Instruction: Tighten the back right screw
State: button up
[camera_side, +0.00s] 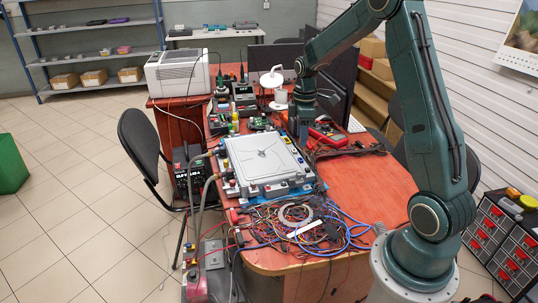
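A silver-grey metal housing (262,158) with a flat lid lies on the red table, on a blue base that shows at its right and front edges. Hoses attach at its left side. The individual screws are too small to make out, and the back right corner is partly behind my gripper. My gripper (304,138) hangs down from the dark green arm, at the back right corner of the housing. I cannot tell whether it touches the housing. Its fingers are too small and dark to show whether they are open or shut.
Tangled blue, red and black cables (310,226) lie in front of the housing. Black leads and a red multimeter (328,134) lie to its right. Green circuit boards (260,123) and a white printer (178,72) stand behind. Bare red tabletop (370,188) is at right.

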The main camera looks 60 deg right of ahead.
aim_at(299, 173)
notch_tip(299, 173, down, 14)
jog(key=shift+r, duration=0.1)
dwell(0.8)
grip_shut()
